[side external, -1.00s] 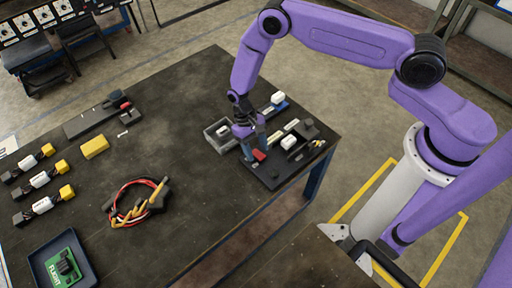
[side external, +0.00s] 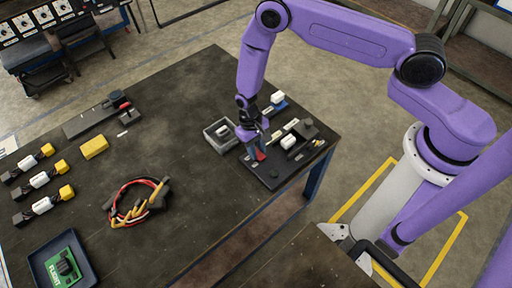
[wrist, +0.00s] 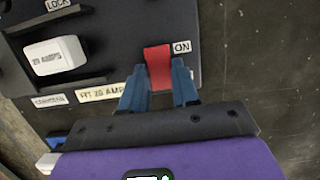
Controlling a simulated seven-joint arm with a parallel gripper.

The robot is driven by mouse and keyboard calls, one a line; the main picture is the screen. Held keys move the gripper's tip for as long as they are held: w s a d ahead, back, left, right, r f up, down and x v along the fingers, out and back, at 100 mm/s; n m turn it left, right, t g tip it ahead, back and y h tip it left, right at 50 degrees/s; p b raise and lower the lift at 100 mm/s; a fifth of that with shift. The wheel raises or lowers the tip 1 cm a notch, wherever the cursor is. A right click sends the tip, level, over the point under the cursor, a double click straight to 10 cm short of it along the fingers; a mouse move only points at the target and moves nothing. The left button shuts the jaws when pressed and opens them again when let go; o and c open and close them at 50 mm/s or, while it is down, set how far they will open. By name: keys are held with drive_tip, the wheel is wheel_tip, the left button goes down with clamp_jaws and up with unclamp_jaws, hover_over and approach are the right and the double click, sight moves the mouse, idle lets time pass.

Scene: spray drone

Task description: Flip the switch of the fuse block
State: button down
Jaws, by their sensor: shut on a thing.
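The fuse block (side external: 271,176) is a dark plate near the table's right front edge, and it fills the top of the wrist view (wrist: 112,45). Its switch is a red lever (wrist: 159,66) beside an "ON" label (wrist: 182,47); the lever also shows in the side view (side external: 261,155). My gripper (wrist: 159,84) has its blue fingers on either side of the red lever, shut on it. In the side view my gripper (side external: 257,147) points down at the block. The lower part of the lever between the fingers is partly hidden.
A white fuse marked in amps (wrist: 56,55) sits on the block beside the lever. A grey bin (side external: 217,140) stands next to the block. A cable bundle (side external: 137,204), a yellow block (side external: 94,147) and a blue tray (side external: 88,277) lie farther left. The middle of the table is clear.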

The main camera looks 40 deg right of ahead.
drive_tip(key=shift+s+t, duration=0.35)
drive_tip(key=shift+t, duration=0.95)
drive_tip(key=c, duration=0.8)
unclamp_jaws()
drive_tip(key=shift+c, duration=0.2)
drive_tip(key=shift+r, duration=0.1)
drive_tip(key=shift+r, duration=3.85)
wheel_tip(320, 180, up, 10)
hover_over(258, 154)
drive_tip(key=shift+s+f, duration=0.1)
drive_tip(key=shift+f, duration=0.1)
